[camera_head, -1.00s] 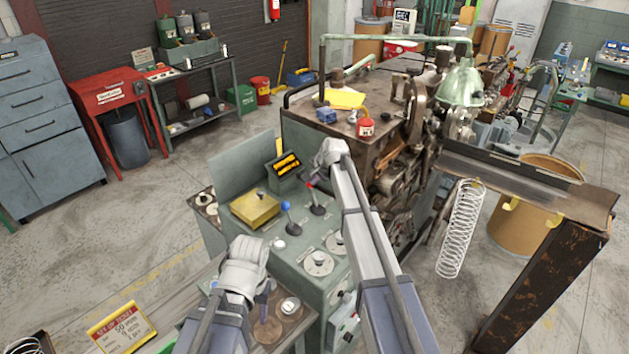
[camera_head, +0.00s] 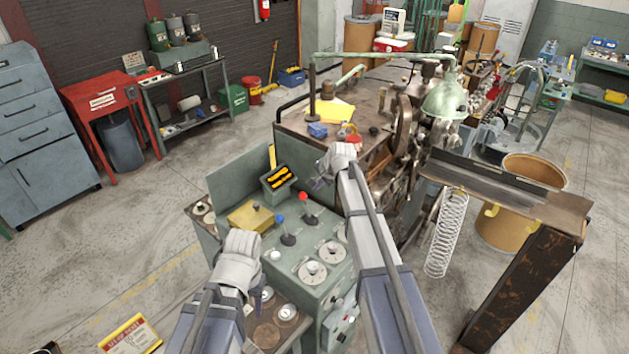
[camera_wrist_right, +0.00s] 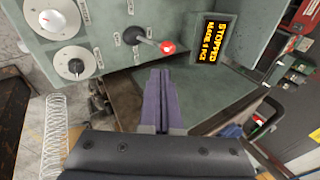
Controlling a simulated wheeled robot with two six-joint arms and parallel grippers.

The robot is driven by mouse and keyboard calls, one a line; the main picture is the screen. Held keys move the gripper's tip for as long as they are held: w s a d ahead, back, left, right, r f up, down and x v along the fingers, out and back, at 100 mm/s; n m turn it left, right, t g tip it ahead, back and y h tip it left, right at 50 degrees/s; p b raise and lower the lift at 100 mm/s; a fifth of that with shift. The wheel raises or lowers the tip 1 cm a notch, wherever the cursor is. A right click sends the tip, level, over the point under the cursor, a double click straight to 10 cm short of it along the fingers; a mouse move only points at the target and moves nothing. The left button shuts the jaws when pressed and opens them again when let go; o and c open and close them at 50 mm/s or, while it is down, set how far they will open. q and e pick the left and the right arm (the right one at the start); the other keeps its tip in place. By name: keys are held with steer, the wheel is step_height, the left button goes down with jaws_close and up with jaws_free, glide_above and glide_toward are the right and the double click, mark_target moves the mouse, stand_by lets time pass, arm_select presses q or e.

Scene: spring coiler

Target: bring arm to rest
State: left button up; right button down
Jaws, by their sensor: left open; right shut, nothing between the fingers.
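The lever's red knob (camera_wrist_right: 168,47) shows just beyond the fingertips there. My left gripper (camera_head: 246,300) hangs low over the left front of the green control console (camera_head: 330,285). Its fingers are largely hidden behind its own wrist.
A blue-knobbed lever (camera_head: 280,220) and a yellow box (camera_head: 251,216) are on the console. The display (camera_wrist_right: 207,44) reads "STOPPED, MADE 1 PCS". A white coil spring (camera_head: 446,236) hangs below the chute (camera_head: 490,178).

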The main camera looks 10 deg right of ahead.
arm_select(q)
steer(key=shift+r+p, duration=0.3)
steer(key=shift+r, duration=0.4)
arm_select(e)
steer(key=shift+s+d+r, duration=0.1)
steer(key=shift+s+r, duration=0.25)
steer(key=shift+r, duration=0.3)
